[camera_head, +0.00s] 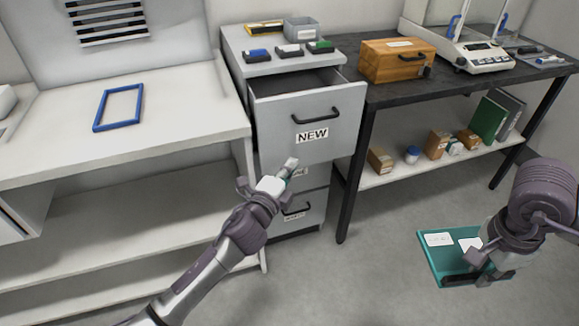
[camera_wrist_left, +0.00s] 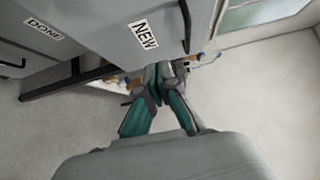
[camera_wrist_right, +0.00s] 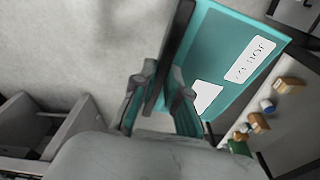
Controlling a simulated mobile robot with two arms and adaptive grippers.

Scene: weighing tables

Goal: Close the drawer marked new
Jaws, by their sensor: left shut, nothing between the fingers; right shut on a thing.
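The grey drawer marked NEW (camera_head: 312,113) is pulled out from the cabinet, and its open top shows behind the front. It has a dark bar handle (camera_head: 315,115). In the left wrist view the NEW label (camera_wrist_left: 143,34) is beyond the fingers (camera_wrist_left: 165,85). My right gripper (camera_head: 482,270) is shut on a teal folder (camera_head: 437,262) with white labels, which also shows in the right wrist view (camera_wrist_right: 215,50).
Lower drawers, one marked DONE (camera_wrist_left: 43,32), sit below. The cabinet top (camera_head: 238,47) holds small coloured items and a grey bin. A dark table (camera_head: 385,90) with a wooden box (camera_head: 397,60) and balance stands right; a white bench (camera_head: 180,110) stands left. Floor in front is clear.

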